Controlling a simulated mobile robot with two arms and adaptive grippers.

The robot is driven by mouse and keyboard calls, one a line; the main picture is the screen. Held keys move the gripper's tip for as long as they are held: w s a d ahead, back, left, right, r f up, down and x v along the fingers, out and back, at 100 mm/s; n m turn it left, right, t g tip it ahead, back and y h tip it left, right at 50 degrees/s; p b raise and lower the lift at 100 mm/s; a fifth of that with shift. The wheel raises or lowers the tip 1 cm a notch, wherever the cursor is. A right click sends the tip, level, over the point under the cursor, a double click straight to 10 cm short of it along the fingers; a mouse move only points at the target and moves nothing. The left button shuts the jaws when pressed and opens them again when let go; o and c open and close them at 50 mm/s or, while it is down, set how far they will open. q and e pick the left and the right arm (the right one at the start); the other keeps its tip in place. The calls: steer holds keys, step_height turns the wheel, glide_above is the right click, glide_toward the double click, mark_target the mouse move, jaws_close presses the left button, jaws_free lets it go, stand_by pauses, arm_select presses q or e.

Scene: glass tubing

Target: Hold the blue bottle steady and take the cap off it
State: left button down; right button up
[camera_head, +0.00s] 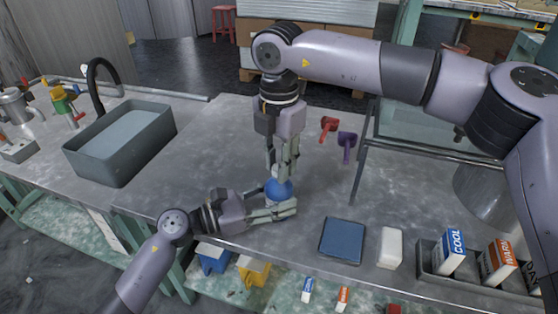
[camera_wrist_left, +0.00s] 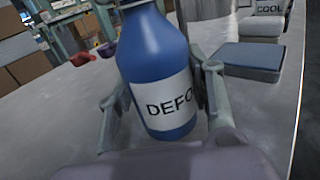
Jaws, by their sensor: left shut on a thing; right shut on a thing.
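The blue bottle (camera_head: 279,189) stands upright on the grey table near its front edge. In the left wrist view the bottle (camera_wrist_left: 155,55) fills the middle, with a white label reading "DEFO". My left gripper (camera_head: 280,212) is low on the bottle from the front left, its fingers shut on the bottle's sides. My right gripper (camera_head: 281,172) points straight down from above and is shut at the bottle's top. The cap is mostly hidden between the right fingers; a pale bit shows there. I cannot tell whether the cap is still seated on the neck.
A dark blue pad (camera_head: 342,240) and a white block (camera_head: 390,247) lie right of the bottle. A grey tray (camera_head: 470,283) holds labelled cartons. Red (camera_head: 328,127) and purple (camera_head: 347,146) objects lie behind. A grey sink (camera_head: 120,142) is at left.

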jaws_close()
